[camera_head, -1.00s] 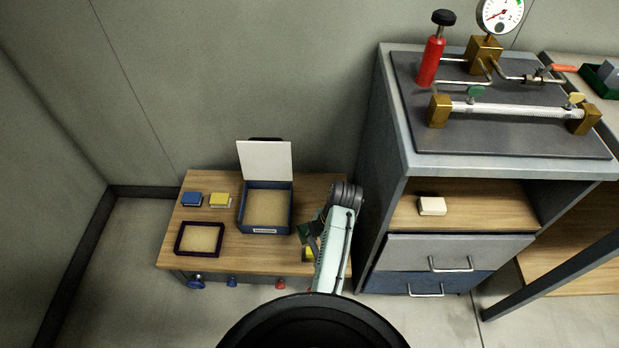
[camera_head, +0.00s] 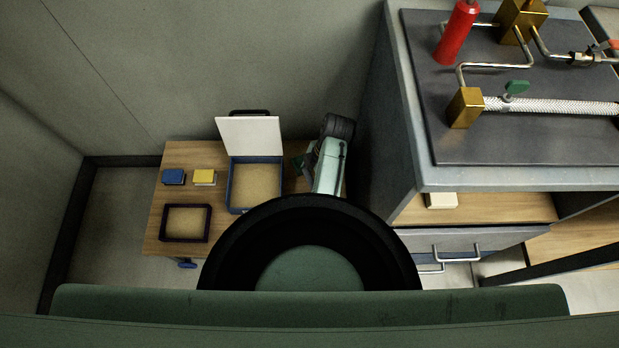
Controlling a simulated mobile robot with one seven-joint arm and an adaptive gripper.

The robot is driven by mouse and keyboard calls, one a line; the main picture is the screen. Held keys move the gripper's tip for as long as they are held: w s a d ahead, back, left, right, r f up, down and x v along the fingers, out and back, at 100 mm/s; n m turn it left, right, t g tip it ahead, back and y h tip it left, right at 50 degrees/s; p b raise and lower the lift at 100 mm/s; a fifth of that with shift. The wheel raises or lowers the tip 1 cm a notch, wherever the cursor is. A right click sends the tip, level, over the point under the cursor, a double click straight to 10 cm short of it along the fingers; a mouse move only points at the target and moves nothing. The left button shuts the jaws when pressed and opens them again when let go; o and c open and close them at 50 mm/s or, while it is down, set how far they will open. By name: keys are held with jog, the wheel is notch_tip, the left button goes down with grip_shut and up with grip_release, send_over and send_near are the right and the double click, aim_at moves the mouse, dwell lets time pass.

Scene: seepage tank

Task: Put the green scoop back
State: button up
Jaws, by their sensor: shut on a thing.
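A small green piece (camera_head: 298,161), which looks like the green scoop, shows at the jaws of my gripper (camera_head: 306,159). The gripper is shut on it, just right of the blue open box (camera_head: 240,195), over the right part of the low wooden table (camera_head: 218,222). My wrist and arm hide most of the gripper and the scoop, so its tilt and its height over the table cannot be told. The box has its white lid (camera_head: 250,136) raised and a tan inside. A dark-rimmed shallow tray (camera_head: 165,223) lies in front and to the left.
A blue block (camera_head: 173,176) and a yellow block (camera_head: 204,177) stand at the table's back left. A grey cabinet (camera_head: 372,135) rises close to my arm's right, with a pale block (camera_head: 441,201) on its shelf. My own body hides the table's front right.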

jog(key=shift+f, duration=2.45)
jog(key=shift+f, duration=0.15)
jog(key=shift+f, duration=0.1)
jog(key=o, duration=1.4)
jog(key=shift+p+v, duration=1.25)
jog(key=shift+v, duration=5)
